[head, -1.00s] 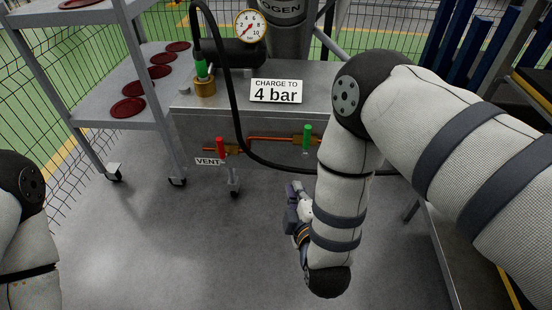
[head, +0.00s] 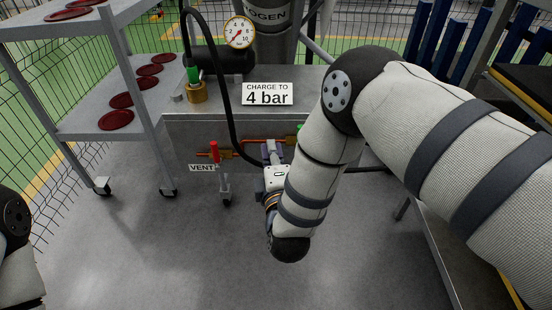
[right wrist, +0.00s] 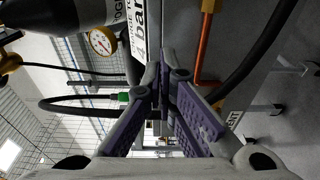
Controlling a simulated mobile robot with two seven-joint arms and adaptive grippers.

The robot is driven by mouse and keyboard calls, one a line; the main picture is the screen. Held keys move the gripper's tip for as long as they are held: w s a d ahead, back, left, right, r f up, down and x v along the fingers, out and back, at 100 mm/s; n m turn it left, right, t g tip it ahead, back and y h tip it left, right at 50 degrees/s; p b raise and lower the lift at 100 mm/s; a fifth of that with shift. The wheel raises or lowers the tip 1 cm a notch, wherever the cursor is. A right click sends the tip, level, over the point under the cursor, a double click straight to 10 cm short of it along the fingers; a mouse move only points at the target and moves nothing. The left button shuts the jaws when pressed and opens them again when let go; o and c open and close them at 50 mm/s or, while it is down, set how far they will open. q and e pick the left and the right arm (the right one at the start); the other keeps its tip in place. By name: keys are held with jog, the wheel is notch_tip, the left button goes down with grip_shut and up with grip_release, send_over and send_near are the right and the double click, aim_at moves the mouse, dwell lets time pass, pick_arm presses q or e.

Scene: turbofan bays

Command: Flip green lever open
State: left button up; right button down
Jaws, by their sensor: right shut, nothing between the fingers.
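The green lever (head: 301,127) is on the front panel of the grey cart. In the head view only a small green bit of it shows, as my right arm covers the rest. My right gripper (head: 270,150) is in front of the panel, left of the green lever, over the orange pipe. In the right wrist view its purple fingers (right wrist: 165,75) come together at the tips with nothing between them. Contact with the pipe or lever cannot be told. The green lever cannot be made out in that view. My left gripper is out of view.
A red lever (head: 214,152) by the VENT label (head: 202,168) is left of my right gripper. A black hose (head: 228,110) hangs in front of the panel from a green-topped brass fitting (head: 197,93). The gauge (head: 239,33) and sign (head: 267,94) are above. A shelf rack (head: 140,125) stands left.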

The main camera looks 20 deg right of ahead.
pick_arm(q)
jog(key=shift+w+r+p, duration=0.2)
jog(key=shift+p, duration=0.1)
pick_arm(e)
jog(key=w+d, duration=0.1)
jog(key=d, duration=0.1)
jog(key=w+d, duration=0.1)
jog(key=d, duration=0.1)
jog(key=shift+w, duration=0.15)
jog(key=shift+f, duration=0.1)
